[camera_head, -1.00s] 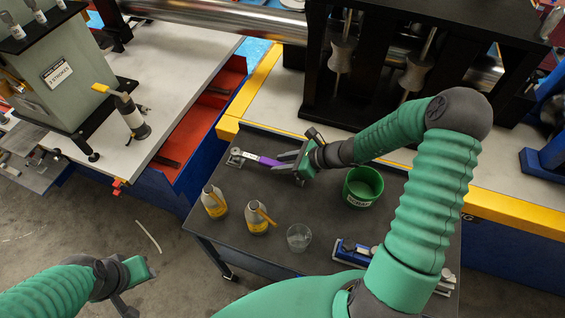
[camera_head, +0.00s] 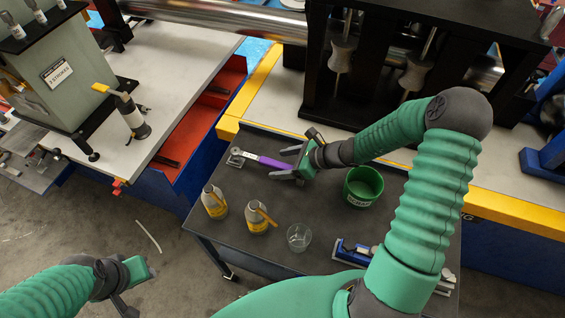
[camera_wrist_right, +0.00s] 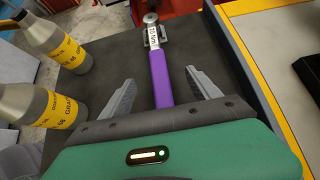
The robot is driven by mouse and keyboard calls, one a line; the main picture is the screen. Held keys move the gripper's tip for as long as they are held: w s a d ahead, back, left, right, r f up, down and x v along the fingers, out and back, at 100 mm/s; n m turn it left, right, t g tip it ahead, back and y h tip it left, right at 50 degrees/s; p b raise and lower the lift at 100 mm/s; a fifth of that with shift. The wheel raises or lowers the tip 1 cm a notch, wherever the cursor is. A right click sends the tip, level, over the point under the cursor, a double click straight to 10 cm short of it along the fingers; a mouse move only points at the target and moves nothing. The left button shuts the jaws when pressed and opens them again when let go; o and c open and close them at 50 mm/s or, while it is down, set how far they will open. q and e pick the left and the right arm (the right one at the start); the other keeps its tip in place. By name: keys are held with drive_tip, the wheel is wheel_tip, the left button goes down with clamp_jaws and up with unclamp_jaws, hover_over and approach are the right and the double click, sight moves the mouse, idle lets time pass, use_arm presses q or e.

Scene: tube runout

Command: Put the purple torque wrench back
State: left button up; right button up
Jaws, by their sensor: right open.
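The purple torque wrench (camera_head: 270,162) lies at the back left of the dark cart top. Its silver head end sits at a small metal holder (camera_head: 237,158). In the right wrist view the purple handle (camera_wrist_right: 160,82) runs between the two open fingers, with a gap on each side, and the holder (camera_wrist_right: 153,36) is at the far end. My right gripper (camera_head: 285,162) is open around the handle end and does not grip it. My left gripper (camera_head: 130,300) is low at the left, away from the cart; its fingers are partly cut off and unclear.
Two bottles with yellow labels (camera_head: 214,203) (camera_head: 258,218) stand on the cart's left side. A clear beaker (camera_head: 299,237), a green tub (camera_head: 362,187) and a blue tool (camera_head: 355,252) stand or lie further right. A yellow-edged machine bed (camera_head: 480,218) borders the cart behind.

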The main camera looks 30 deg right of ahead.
drive_tip(key=shift+p+v, duration=2.25)
drive_tip(key=shift+v, duration=0.75)
drive_tip(key=p+v, duration=0.1)
drive_tip(key=v, duration=1.5)
drive_tip(key=shift+s+d+r, duration=0.2)
drive_tip(key=shift+s+d, duration=0.05)
drive_tip(key=shift+s, duration=0.1)
